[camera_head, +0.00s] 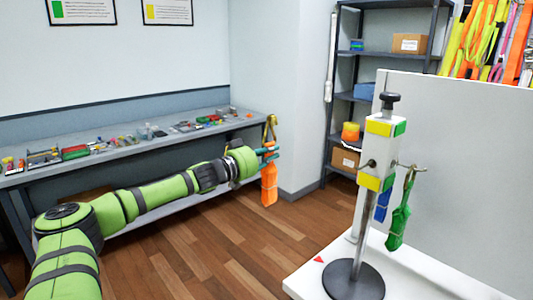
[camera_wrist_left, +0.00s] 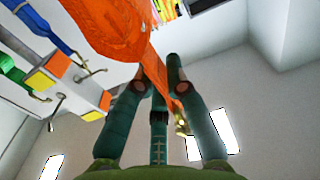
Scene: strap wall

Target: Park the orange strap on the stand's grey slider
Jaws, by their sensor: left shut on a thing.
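The orange strap (camera_head: 269,186) hangs below my left gripper (camera_head: 270,152), which is shut on its upper end. A brass-coloured hook or buckle (camera_head: 270,127) shows just above the fingers. In the left wrist view the orange strap (camera_wrist_left: 108,30) fills the upper middle, and my dark green fingers (camera_wrist_left: 156,82) close around its narrow part. The stand's light grey slider block (camera_head: 379,152), with yellow and green patches, sits on a metal pole well to the right of the strap. It also shows in the left wrist view (camera_wrist_left: 85,92). My right gripper is out of view.
A green strap (camera_head: 398,215) and a blue strap (camera_head: 382,205) hang at the block's right side, by a metal hook (camera_head: 408,167). The pole's round black base (camera_head: 353,281) stands on a white table (camera_head: 420,281). A grey panel (camera_head: 455,165) rises behind. Open floor lies between strap and stand.

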